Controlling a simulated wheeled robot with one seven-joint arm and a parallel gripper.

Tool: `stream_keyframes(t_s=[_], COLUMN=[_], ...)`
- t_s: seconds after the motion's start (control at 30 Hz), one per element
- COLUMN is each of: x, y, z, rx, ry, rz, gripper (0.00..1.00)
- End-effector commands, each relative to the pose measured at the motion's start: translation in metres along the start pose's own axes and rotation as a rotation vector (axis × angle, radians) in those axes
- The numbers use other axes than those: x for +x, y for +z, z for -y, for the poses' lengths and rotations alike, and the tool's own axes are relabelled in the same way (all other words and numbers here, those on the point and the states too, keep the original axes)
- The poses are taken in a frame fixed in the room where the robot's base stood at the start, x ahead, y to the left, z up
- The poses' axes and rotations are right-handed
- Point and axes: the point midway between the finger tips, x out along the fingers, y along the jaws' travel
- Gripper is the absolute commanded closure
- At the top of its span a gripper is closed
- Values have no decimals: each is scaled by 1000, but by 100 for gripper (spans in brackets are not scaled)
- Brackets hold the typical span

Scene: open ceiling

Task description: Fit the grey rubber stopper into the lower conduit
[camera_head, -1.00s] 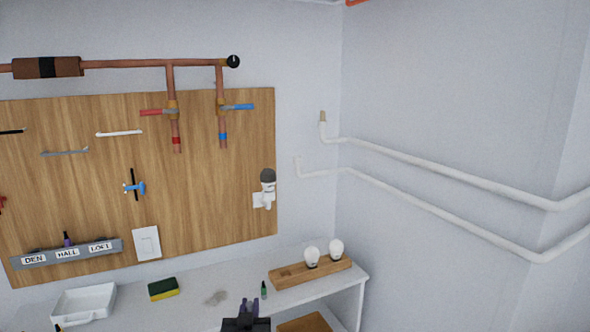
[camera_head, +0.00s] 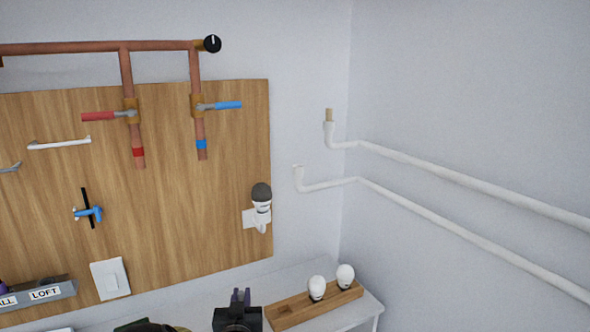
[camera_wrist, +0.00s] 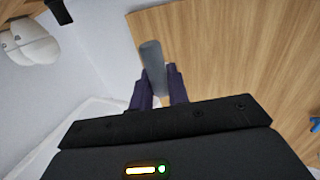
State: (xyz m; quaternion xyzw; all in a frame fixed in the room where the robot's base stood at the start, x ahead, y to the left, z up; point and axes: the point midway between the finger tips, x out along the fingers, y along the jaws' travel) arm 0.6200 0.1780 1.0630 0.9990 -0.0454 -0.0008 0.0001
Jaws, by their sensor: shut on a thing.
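The lower conduit (camera_head: 298,178) is a white pipe on the right wall, with its bent open end turned up near the corner. The upper conduit (camera_head: 330,136) runs above it and has a tan plug (camera_head: 329,115) in its end. My gripper (camera_head: 240,297) is low in the head view, well below and left of the lower conduit's end. In the wrist view its purple fingers (camera_wrist: 162,85) are shut on the grey rubber stopper (camera_wrist: 153,58), which sticks out beyond the fingertips. The stopper cannot be made out in the head view.
A wooden block (camera_head: 315,305) with two white bulbs stands on the bench right of my gripper. A lamp socket with a dark-topped bulb (camera_head: 261,194) juts from the wooden board (camera_head: 180,220). The air before the right wall is clear.

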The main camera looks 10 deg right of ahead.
Motion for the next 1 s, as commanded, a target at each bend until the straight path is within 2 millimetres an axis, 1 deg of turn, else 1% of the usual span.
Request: stream_keyframes(t_s=[0.47,0.57,0.63,0.77,0.87,0.97,1.0], x=[0,2,6,19,33,45,49], y=[0,-4,-9,-30,-56,-88,-102], z=[1,-1,-6,-19,-34,-49,-55], rx=[0,0,2,5,8,11,11], ry=[-2,-2,-2,-10,-25,-49,-59], rz=[0,0,1,3,1,0,0], gripper=[100,100,100,100,100,100,100])
